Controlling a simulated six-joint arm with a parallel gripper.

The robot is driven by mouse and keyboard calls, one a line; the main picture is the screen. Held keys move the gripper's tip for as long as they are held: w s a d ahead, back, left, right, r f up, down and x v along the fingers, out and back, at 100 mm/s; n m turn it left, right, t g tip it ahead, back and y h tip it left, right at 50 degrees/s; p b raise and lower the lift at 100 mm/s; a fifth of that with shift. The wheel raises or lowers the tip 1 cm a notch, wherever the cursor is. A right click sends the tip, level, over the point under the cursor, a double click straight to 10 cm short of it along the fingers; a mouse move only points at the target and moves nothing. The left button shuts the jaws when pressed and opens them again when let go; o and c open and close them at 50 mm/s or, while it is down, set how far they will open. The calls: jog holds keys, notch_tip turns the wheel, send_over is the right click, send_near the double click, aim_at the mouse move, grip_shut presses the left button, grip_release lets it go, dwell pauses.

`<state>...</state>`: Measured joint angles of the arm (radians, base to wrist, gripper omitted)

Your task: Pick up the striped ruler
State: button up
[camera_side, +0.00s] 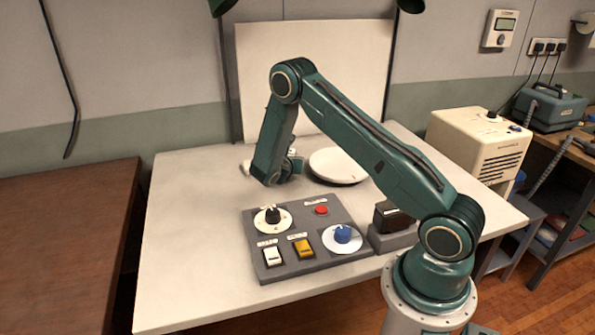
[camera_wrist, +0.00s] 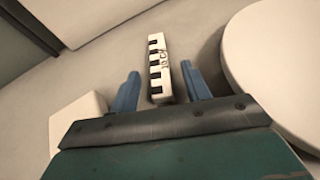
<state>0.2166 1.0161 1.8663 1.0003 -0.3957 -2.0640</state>
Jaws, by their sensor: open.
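The striped ruler (camera_wrist: 160,68) shows in the wrist view as a short white bar with black marks along its left edge. It lies on the white table, pointing away from my gripper (camera_wrist: 161,87). The two blue fingers are apart, one on each side of the ruler's near part, with gaps between. Its near end is close to the dark edge of my gripper. In the side view my gripper (camera_side: 292,165) is low over the back of the table, left of the round white plate (camera_side: 338,165). The ruler cannot be made out clearly there.
The plate is close on the right in the wrist view, and a white block (camera_wrist: 76,118) is close on the left. A grey control panel (camera_side: 290,262) with knobs and switches stands in front, beside a dark box (camera_side: 393,217). The table's left side (camera_side: 185,230) is clear.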

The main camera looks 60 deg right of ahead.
dwell(0.4)
grip_shut()
jog(key=shift+r, duration=0.15)
notch_tip(320, 180, up, 20)
dwell(0.9)
dwell(0.5)
